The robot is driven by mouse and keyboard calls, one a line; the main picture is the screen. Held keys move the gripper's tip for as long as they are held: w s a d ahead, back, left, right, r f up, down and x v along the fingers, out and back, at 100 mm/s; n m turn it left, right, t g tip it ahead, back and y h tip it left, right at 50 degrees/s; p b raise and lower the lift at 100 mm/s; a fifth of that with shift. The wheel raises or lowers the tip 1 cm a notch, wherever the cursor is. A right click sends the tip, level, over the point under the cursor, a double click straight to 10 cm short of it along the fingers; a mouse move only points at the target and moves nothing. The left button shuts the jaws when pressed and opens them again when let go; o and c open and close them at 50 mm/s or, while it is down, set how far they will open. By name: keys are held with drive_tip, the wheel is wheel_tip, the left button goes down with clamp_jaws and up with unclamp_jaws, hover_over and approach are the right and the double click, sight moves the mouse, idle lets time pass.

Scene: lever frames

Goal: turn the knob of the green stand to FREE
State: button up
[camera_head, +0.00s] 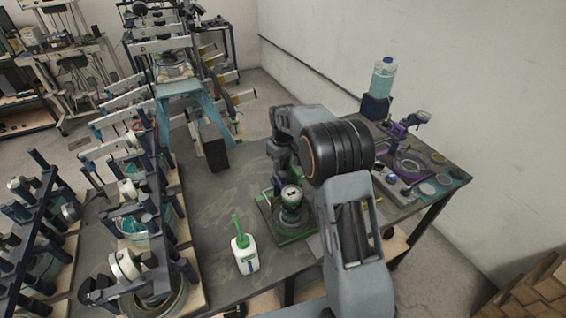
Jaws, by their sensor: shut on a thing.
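The green stand (270,222) is on the dark bench just left of my arm, with a green base plate and a round upright body topped by a pale-faced dial (291,193). My gripper (278,182) points down at the back left of this upright part. It is shut on a small part of the stand, apparently the knob. My wrist and the stand hide most of the knob and the fingertips. The knob's setting and any FREE marking are too small to read.
Racks of clamps and levers (150,215) crowd the left. A side table (445,183) at the right holds a clear blue-capped bottle (383,78) and small parts. Bare bench (218,200) lies left of the stand.

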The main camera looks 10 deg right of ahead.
drive_tip(key=shift+w+r, duration=0.1)
drive_tip(key=shift+r, duration=0.05)
drive_tip(key=o, duration=0.6)
drive_tip(key=shift+o, duration=0.2)
wheel_tip(320, 180, up, 14)
drive_tip(key=b, duration=0.1)
idle(0.3)
drive_tip(key=s+r+m+t, duration=0.3)
drive_tip(key=s, duration=1.3)
drive_tip(key=s+f+m, duration=0.1)
drive_tip(key=s+f, duration=0.2)
drive_tip(key=s, duration=0.3)
drive_tip(key=s+f+m+t, duration=0.1)
drive_tip(key=s+f, duration=0.2)
drive_tip(key=s, duration=0.3)
drive_tip(key=shift+f, duration=0.4)
